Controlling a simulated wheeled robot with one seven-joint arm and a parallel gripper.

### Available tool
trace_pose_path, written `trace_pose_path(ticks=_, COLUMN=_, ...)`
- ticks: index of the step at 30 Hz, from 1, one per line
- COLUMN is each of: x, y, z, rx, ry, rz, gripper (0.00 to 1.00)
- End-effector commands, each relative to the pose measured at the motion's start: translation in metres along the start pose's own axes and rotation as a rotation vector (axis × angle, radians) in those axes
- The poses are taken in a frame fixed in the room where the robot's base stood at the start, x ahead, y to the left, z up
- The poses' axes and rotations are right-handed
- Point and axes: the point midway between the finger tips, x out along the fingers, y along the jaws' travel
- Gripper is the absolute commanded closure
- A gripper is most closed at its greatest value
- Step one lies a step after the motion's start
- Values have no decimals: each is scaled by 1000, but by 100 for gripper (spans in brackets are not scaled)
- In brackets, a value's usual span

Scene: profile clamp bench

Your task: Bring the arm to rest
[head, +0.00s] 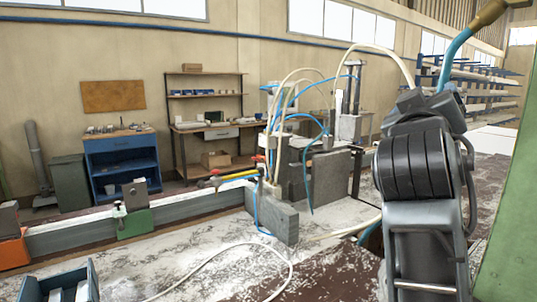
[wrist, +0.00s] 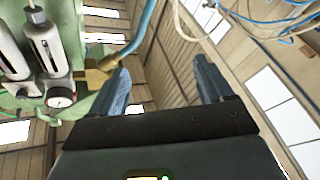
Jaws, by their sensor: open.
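My arm (head: 418,165) rises at the right of the head view, with its dark ribbed joint close to the camera. My gripper (wrist: 162,78) shows in the wrist view with its two fingers wide apart and nothing between them that I can see held. It faces up towards the roof and windows. In the head view I cannot make out the fingers clearly. A blue hose (wrist: 145,35) with a brass fitting (wrist: 98,78) shows beside the left finger. I cannot tell whether they touch.
A green post (head: 512,200) stands close at the right edge. Pressure gauge (wrist: 61,96) and regulators are left of the gripper. A bench with a long grey profile (head: 75,236), a green clamp (head: 135,223) and an orange clamp (head: 13,250) lies left. Loose hoses hang mid-bench.

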Motion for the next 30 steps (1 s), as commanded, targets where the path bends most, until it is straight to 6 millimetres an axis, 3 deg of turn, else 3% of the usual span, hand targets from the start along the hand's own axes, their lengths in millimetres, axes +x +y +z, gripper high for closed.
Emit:
trace_pose_path(ticks=1, x=-9, y=-13, z=22, rx=-18, ry=5, rz=-34, gripper=20)
trace_pose_path(ticks=6, x=-43, y=-47, z=84, rx=-47, ry=34, rz=-143, gripper=20)
trace_pose_path(ticks=15, x=-126, y=-80, z=186, rx=-43, ry=48, rz=-340, gripper=20)
trace_pose_path(ticks=23, x=-212, y=-82, z=258, rx=15, ry=21, rz=-495, gripper=20)
trace_pose_path(ticks=30, x=-297, y=-63, z=306, rx=104, ry=-37, rz=-610, gripper=20)
